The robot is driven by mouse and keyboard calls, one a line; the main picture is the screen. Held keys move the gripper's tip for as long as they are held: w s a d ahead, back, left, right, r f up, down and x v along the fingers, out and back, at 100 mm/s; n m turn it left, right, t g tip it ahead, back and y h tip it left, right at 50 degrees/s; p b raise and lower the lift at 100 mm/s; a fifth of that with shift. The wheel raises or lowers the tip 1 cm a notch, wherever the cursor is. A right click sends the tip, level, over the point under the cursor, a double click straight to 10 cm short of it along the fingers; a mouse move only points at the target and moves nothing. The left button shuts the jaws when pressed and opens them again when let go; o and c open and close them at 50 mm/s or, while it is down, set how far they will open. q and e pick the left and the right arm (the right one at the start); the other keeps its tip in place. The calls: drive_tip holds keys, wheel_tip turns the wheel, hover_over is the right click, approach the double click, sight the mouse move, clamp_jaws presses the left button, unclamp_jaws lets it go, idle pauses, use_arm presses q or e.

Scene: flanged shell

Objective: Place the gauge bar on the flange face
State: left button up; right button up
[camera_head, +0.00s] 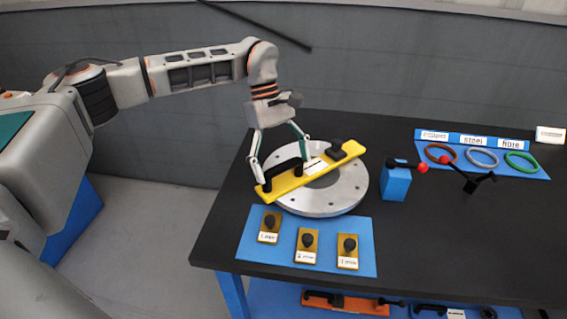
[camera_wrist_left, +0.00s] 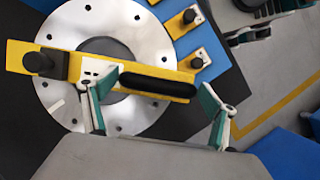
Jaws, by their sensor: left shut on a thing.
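The gauge bar (camera_head: 284,187) is a long yellow bar with black knobs and a black handle. It lies across the round, light-grey flange (camera_head: 335,196), overhanging its left edge. I cannot tell whether it touches the flange face. My left gripper (camera_head: 282,165) is shut on the bar from above. In the left wrist view, my left gripper's fingers (camera_wrist_left: 155,84) are at the two ends of the bar's black handle (camera_wrist_left: 158,85). The bar (camera_wrist_left: 84,66) covers part of the flange (camera_wrist_left: 150,35) and its central hole.
A blue mat (camera_head: 257,254) in front holds three small yellow blocks with black knobs. A blue block (camera_head: 396,183) with a red-tipped lever stands right of the flange. A blue board (camera_head: 490,164) carries three coloured rings at the back right. The black tabletop's right front is clear.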

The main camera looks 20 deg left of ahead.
use_arm(q)
drive_tip(key=shift+f, duration=0.1)
drive_tip(key=o, duration=2)
drive_tip(key=shift+c, duration=0.2)
drive_tip(key=shift+f, duration=0.15)
drive_tip(key=v, duration=1.2)
drive_tip(key=shift+s, duration=0.1)
